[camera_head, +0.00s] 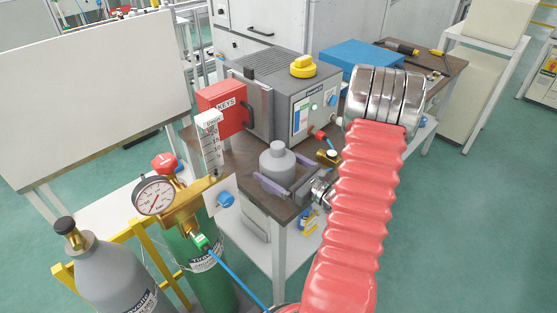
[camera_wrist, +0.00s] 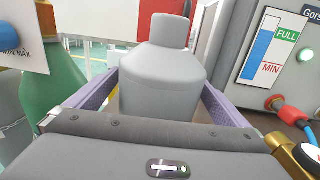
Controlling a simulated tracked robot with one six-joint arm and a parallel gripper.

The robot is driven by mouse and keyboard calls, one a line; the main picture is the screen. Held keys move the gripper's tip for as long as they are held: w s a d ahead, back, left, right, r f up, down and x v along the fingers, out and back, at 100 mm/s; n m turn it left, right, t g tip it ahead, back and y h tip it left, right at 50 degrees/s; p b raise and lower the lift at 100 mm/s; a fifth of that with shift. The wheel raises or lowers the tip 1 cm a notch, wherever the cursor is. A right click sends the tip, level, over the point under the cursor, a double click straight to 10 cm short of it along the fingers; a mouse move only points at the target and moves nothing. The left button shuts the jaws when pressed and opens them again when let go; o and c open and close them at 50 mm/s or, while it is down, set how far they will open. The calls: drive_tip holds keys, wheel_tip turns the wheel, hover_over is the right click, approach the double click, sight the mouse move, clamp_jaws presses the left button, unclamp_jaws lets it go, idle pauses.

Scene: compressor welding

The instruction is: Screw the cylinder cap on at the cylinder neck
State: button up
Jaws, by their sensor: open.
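The grey bell-shaped cylinder cap (camera_head: 277,163) stands upright near the front corner of the brown-topped bench. My gripper (camera_head: 281,172) is open, with its purple-lined fingers on either side of the cap. In the wrist view the cap (camera_wrist: 163,80) sits between the two fingers, with a small gap at the left finger; contact at the right one is unclear. The grey cylinder (camera_head: 112,278) stands at lower left, its neck (camera_head: 76,240) bearing a brass valve with a black top. The cap's base is hidden by my gripper.
A red KEYS box (camera_head: 222,107) and a grey machine (camera_head: 305,118) stand close behind the cap. A blue hose hangs in front.

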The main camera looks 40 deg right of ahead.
sight(278, 144)
drive_tip(key=shift+c, duration=0.5)
drive_tip(key=c, duration=1.3)
drive_tip(key=shift+o, duration=0.2)
drive_tip(key=shift+r, duration=0.1)
drive_tip(key=shift+r, duration=4.95)
